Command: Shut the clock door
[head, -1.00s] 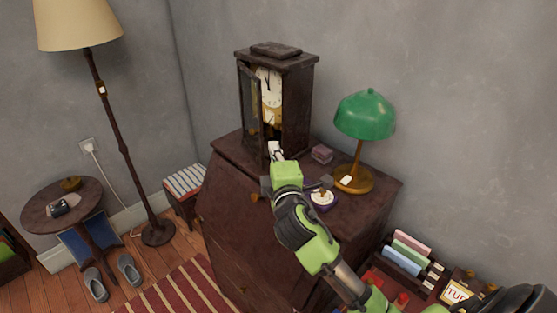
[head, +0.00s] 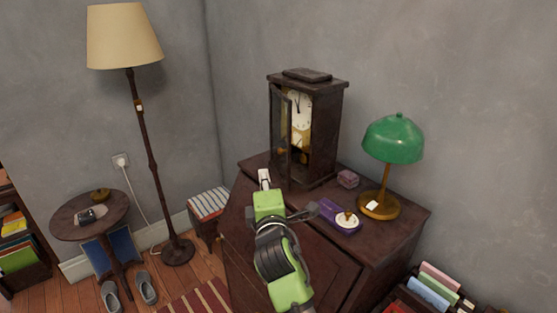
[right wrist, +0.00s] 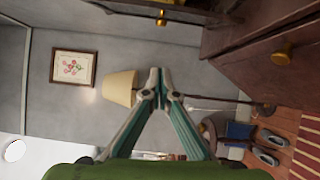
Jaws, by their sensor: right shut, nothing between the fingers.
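The dark wooden clock (head: 325,130) stands on the back of the bureau in the head view, its pale dial showing. Its narrow glazed door (head: 281,128) is hinged at the left and stands ajar, swung out toward me. My right gripper (head: 264,177) is in front of and to the left of the door's lower part, apparently apart from it. Its fingers (right wrist: 158,80) are together and empty in the right wrist view. A dark wooden part with a brass knob (right wrist: 161,17) shows at the top there; I cannot tell if it is the door. My left gripper is out of view.
A floor lamp (head: 147,150) and round table (head: 90,215) stand left. Air left of the clock is free.

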